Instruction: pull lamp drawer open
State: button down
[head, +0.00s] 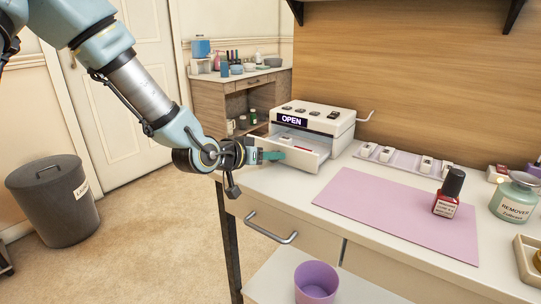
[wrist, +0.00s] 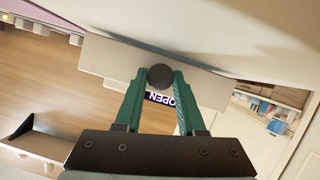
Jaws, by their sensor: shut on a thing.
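The lamp (head: 345,122) is a white box with an "OPEN" label on the desk's back part. Its drawer (head: 307,158) stands out from the body, with its inside and something small and red in it visible. My gripper (head: 278,155) is at the drawer's front, its green fingers closed there. In the wrist view my gripper (wrist: 160,85) has both fingertips on the dark round knob (wrist: 160,76) of the pale drawer front (wrist: 108,62). The purple "OPEN" label shows behind, between the fingers. In the head view the knob is hidden by the fingers.
A pink mat (head: 385,215) lies on the desk, with a red bottle (head: 447,195) on it and a remover jar (head: 515,198) at right. A row of small white items (head: 405,160) lies behind. A grey bin (head: 54,204) stands on open floor at left.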

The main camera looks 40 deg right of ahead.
jog(key=shift+a, duration=0.2)
jog(key=c, duration=0.5)
grip_release()
jog(key=shift+s, duration=0.1)
jog(key=p+v, duration=0.1)
jog(key=v, duration=1)
